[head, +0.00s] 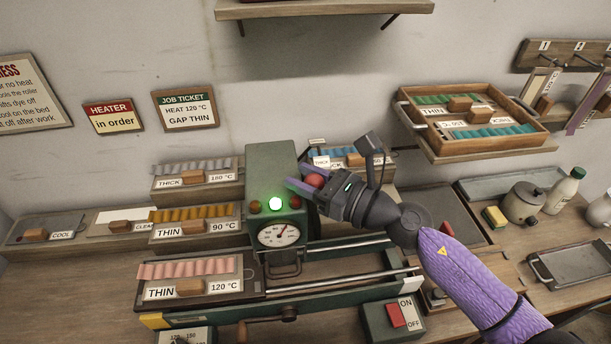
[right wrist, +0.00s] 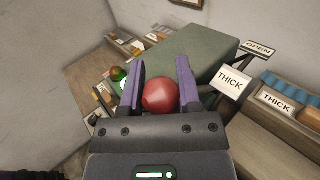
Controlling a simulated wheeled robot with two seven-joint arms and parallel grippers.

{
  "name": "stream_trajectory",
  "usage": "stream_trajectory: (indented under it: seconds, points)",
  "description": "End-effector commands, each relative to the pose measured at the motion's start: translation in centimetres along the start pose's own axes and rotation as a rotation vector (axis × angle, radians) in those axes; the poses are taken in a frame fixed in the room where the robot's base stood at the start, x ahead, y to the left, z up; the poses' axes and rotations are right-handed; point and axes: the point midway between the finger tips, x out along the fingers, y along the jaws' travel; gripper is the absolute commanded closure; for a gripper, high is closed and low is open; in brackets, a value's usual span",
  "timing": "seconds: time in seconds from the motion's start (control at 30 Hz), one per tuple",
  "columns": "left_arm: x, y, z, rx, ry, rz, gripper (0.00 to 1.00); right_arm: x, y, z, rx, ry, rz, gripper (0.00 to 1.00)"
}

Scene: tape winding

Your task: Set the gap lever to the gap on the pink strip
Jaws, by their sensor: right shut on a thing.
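The pink strip (head: 187,269) lies on a board at the lower left, above a card (head: 189,290) reading THIN and 120 °C. The gap lever's red ball knob (head: 315,181) is at the right side of the green machine housing (head: 272,160). My right gripper (head: 306,181) is shut on this knob. In the right wrist view the knob (right wrist: 160,96) sits between the purple fingers (right wrist: 160,72). A THICK plate (right wrist: 231,83) and an OPEN plate (right wrist: 259,47) stand to its right. I see no THIN plate by the lever. My left gripper is out of view.
The job ticket (head: 186,110) on the wall reads HEAT 120 °C, GAP THIN. Other strips on boards stand behind and left of the machine. An ON/OFF switch box (head: 393,318) is at the front.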

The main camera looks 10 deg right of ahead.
Motion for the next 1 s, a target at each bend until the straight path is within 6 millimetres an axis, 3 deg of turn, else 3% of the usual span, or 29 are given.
stream_trajectory:
  seconds: [0.73, 1.0]
  points:
    - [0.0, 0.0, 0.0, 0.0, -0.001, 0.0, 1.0, 0.0, 0.0, 0.0, -0.001, 0.0, -0.001, 1.0]
    - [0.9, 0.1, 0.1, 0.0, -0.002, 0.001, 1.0, -0.7, 0.6, -1.4, 0.002, 0.002, 0.0, 1.0]
